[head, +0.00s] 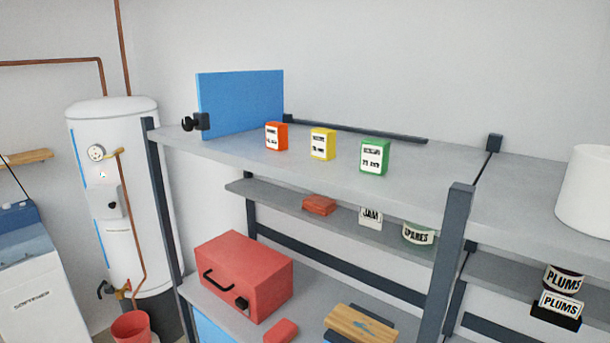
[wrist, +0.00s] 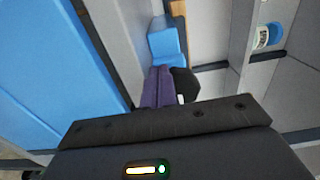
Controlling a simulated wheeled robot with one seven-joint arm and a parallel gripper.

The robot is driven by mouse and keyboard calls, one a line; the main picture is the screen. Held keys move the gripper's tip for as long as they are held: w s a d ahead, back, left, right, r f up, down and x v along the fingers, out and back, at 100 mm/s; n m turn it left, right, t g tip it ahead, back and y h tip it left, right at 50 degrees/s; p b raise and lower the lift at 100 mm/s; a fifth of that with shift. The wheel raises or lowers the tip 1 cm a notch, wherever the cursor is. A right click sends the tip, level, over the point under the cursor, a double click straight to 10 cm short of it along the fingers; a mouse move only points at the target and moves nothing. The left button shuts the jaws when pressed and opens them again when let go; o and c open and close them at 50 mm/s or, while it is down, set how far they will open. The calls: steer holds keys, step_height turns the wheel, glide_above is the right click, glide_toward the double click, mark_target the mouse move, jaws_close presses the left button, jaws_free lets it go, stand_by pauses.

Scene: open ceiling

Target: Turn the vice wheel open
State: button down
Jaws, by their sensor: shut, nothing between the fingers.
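I cannot make out a vice wheel for certain in either view. In the head view a black knob (head: 188,123) on a small dark block sits at the left end of the upper shelf, beside an upright blue panel (head: 240,103); I cannot tell if it belongs to a vice. My gripper (wrist: 159,72) shows in the wrist view as two purple fingers side by side, shut and empty. A dark, angular piece (wrist: 186,84) lies just right of the fingers, and a blue block (wrist: 165,42) is beyond their tips. Whether the fingers touch either is unclear. My gripper is outside the head view.
The upper shelf (head: 318,178) carries orange, yellow and green boxes. Below are a red box (head: 244,275) with a handle and a wooden block (head: 361,323). A white tank (head: 118,210) with copper pipes stands left. In the wrist view a large blue surface (wrist: 55,60) fills the left.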

steer(key=shift+w+a+f, duration=0.1)
steer(key=shift+w+a, duration=0.05)
stand_by(0.5)
steer(key=v, duration=0.6)
stand_by(0.4)
steer(key=s+d+r+m, duration=0.2)
steer(key=r+m, duration=0.4)
steer(key=m, duration=0.6)
steer(key=shift+s+p, duration=0.4)
steer(key=shift+s, duration=0.15)
steer(key=shift+w+d+r, duration=0.1)
steer(key=shift+d, duration=0.1)
